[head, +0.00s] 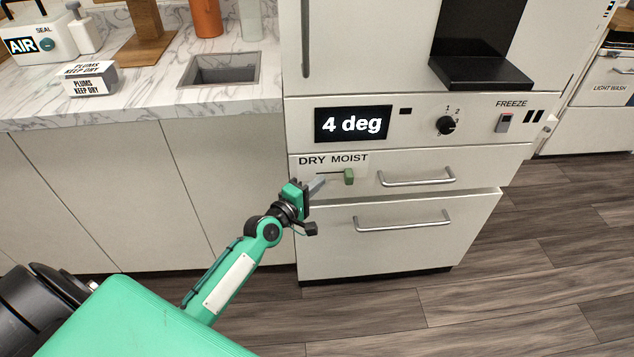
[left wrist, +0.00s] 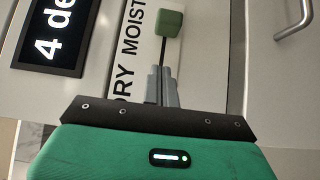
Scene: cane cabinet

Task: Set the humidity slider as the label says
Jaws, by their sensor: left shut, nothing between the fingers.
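The humidity slider's green knob (head: 349,177) sits at the MOIST end of its dark slot, below the DRY MOIST lettering (head: 333,160) on a drawer front. In the left wrist view the knob (left wrist: 170,23) shows beyond my fingertips, with a stretch of slot between. My left gripper (head: 318,183) is shut and empty, left of the knob in front of the slot; its grey fingers also show in the left wrist view (left wrist: 162,88). I cannot tell whether they touch the panel. A small box (head: 91,86) on the counter reads PLUMS KEEP DRY. My right gripper is out of view.
Metal drawer handles (head: 417,180) lie right of and below the slider. Above are the 4 deg display (head: 353,124), a dial (head: 446,125) and a FREEZE switch (head: 503,122). The lower drawer (head: 385,245) stands out slightly. A counter (head: 150,92) with a sink is at left.

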